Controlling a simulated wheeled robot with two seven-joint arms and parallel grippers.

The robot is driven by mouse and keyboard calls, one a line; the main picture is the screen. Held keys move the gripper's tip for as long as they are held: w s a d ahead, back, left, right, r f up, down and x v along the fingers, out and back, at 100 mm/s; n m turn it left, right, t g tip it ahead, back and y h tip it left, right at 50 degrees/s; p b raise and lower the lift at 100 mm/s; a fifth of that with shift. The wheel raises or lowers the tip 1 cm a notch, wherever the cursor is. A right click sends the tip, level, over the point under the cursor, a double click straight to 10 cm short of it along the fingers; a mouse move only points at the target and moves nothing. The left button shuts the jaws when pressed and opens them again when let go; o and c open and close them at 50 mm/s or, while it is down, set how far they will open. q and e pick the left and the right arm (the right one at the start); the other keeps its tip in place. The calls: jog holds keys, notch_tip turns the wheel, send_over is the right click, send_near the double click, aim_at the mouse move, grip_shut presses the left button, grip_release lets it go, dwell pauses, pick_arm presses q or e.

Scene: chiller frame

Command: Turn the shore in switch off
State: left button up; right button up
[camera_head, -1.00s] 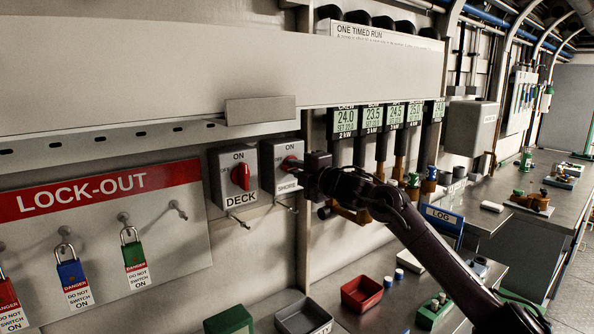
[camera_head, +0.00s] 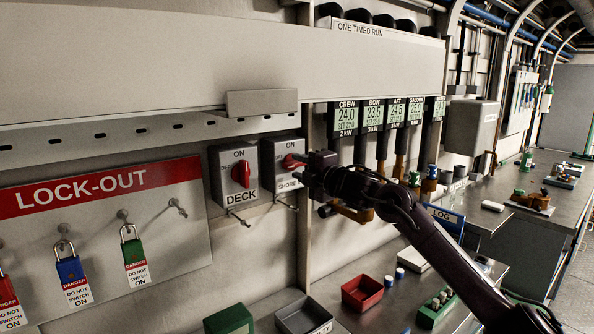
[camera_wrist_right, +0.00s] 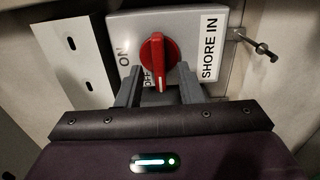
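The shore in switch is a grey box (camera_head: 283,157) with a red handle (camera_head: 291,162), right of the deck switch. In the right wrist view the red handle (camera_wrist_right: 158,60) lies with its white mark toward the OFF label, and ON is to the side. My right gripper (camera_head: 304,168) is close in front of the switch. In the right wrist view its two fingers (camera_wrist_right: 160,68) are spread on either side of the handle's marked end, with gaps visible. It holds nothing. My left gripper is not in view.
The deck switch (camera_head: 233,174) is close on the left, its red handle upright toward ON. A lock-out board (camera_head: 110,215) with padlocks hangs further left. A metal peg (camera_wrist_right: 258,46) sticks out beside the switch. Below are a red tray (camera_head: 362,294) and a dark bin (camera_head: 303,316).

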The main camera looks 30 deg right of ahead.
jog(key=s+b, duration=0.3)
jog(key=s, duration=0.3)
jog(key=shift+s+d, duration=0.15)
jog(key=shift+f, duration=0.1)
